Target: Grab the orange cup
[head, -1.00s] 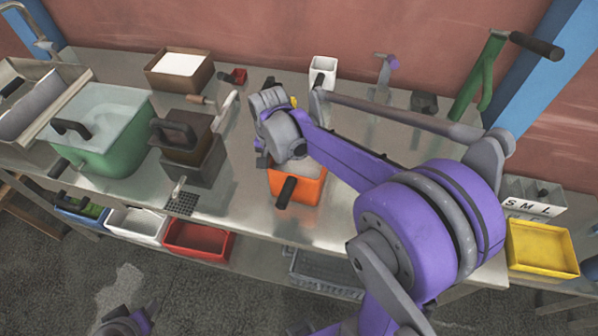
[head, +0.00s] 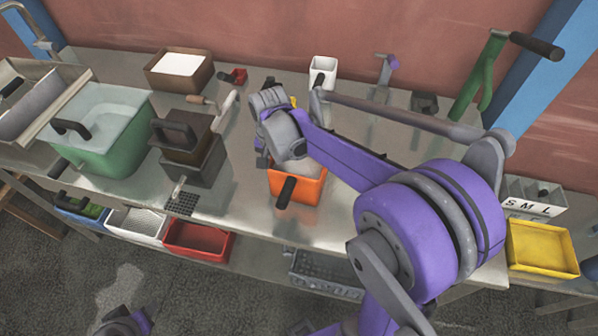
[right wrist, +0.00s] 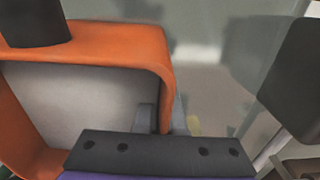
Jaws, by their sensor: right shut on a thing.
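The orange cup (head: 310,187) is a box-shaped orange container with a grey inside and a black handle on its front. It stands on the metal bench in the head view, partly covered by my right arm. In the right wrist view the orange cup (right wrist: 115,42) fills the left side. My right gripper (right wrist: 163,118) is shut on its orange wall, one grey finger on each side. In the head view the right fingertips are largely hidden at the cup's back left. Part of my left gripper (head: 128,322) shows at the bottom left edge, cut off, with its fingers unclear.
A brown block with a handle (head: 185,148) and a green bin (head: 108,145) stand left of the cup. A white container (head: 323,70) is behind it. A yellow tray (head: 541,250) is at the right. Red (head: 198,240) and white bins hang below the front edge.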

